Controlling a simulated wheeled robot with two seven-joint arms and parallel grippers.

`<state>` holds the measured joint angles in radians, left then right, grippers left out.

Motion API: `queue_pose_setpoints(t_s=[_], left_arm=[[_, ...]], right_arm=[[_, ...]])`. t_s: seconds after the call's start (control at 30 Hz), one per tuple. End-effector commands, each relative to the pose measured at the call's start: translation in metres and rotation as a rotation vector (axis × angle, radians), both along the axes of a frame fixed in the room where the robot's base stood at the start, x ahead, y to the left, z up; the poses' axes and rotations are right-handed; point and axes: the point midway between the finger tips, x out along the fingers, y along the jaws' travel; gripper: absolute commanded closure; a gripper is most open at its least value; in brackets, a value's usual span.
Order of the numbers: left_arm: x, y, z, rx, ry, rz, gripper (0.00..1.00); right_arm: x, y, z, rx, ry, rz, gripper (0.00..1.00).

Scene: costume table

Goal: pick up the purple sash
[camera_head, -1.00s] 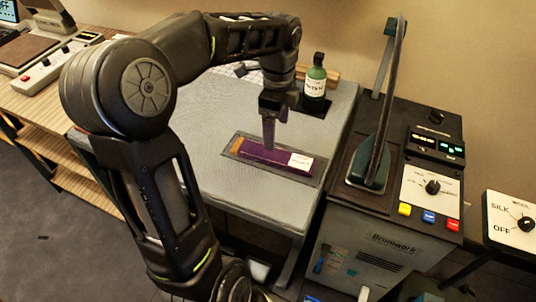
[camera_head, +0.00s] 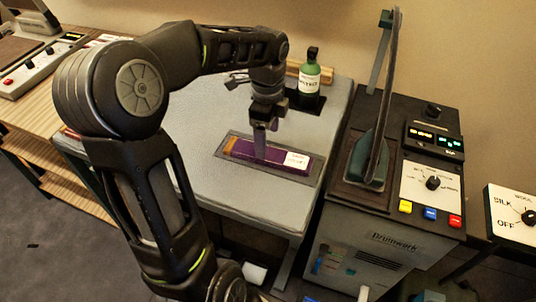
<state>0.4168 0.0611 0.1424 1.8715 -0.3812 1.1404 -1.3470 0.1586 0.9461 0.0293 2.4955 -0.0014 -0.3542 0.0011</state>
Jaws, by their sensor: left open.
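The purple sash (camera_head: 280,164) lies folded flat in a shallow grey tray (camera_head: 314,180) on the grey table. It has a gold-brown end at the left and a white label (camera_head: 297,160) at the right. My left gripper (camera_head: 261,156) points down over the middle of the sash, its fingertips at or just above the cloth. It is open; the fingers overlap in this view, and I cannot tell whether they touch the sash. My right gripper is not in view.
A green bottle (camera_head: 311,72) stands on a dark pad behind the sash. To the right is a dark machine with an upright press arm (camera_head: 378,130), a knob and coloured buttons. The grey table (camera_head: 240,203) is clear in front of the tray.

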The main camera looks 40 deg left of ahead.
Motion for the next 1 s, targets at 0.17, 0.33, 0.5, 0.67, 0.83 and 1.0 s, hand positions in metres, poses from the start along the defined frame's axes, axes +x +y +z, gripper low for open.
queue_pose_setpoints(t_s=[0.17,0.33,0.5,0.67,0.83,1.0], left_arm=[[0.000,0.000,0.000,0.000,0.000,0.000,0.20],[-0.001,-0.002,-0.014,-0.001,0.002,-0.001,0.20],[-0.002,-0.003,-0.040,-0.001,0.003,-0.001,0.20],[-0.001,-0.003,-0.051,0.000,-0.001,-0.001,0.20],[-0.001,-0.002,-0.052,0.001,-0.002,-0.001,0.20],[-0.001,-0.002,-0.052,0.000,-0.001,-0.001,0.20]], right_arm=[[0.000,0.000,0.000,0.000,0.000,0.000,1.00],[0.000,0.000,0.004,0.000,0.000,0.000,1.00],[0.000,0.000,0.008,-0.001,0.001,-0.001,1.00],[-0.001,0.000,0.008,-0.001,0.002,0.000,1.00],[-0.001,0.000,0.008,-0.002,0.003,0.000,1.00],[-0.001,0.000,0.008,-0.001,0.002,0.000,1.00]])
